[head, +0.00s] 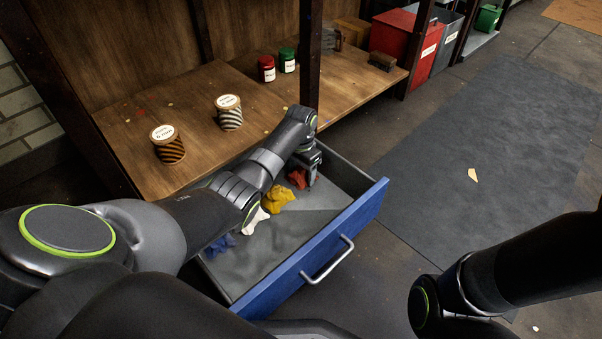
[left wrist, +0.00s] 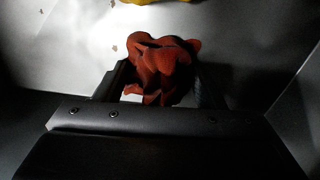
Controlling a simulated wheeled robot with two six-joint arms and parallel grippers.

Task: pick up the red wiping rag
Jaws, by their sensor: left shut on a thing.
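The red wiping rag (head: 298,178) is in the far part of the open drawer in the head view. My left gripper (head: 305,180) reaches down into the drawer at the rag, and the arm hides part of it. In the left wrist view the crumpled red rag (left wrist: 163,62) sits between the two fingers of my left gripper (left wrist: 160,88), which is shut on it. I cannot tell if the rag is clear of the drawer floor. My right arm shows at the right of the head view, but its gripper is out of view.
The blue-fronted drawer (head: 330,250) also holds a yellow rag (head: 279,198), a white rag (head: 256,219) and a blue rag (head: 220,245). Several cans, such as a striped one (head: 229,113), stand on the wooden shelf (head: 190,90) behind. A red bin (head: 395,38) stands farther back.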

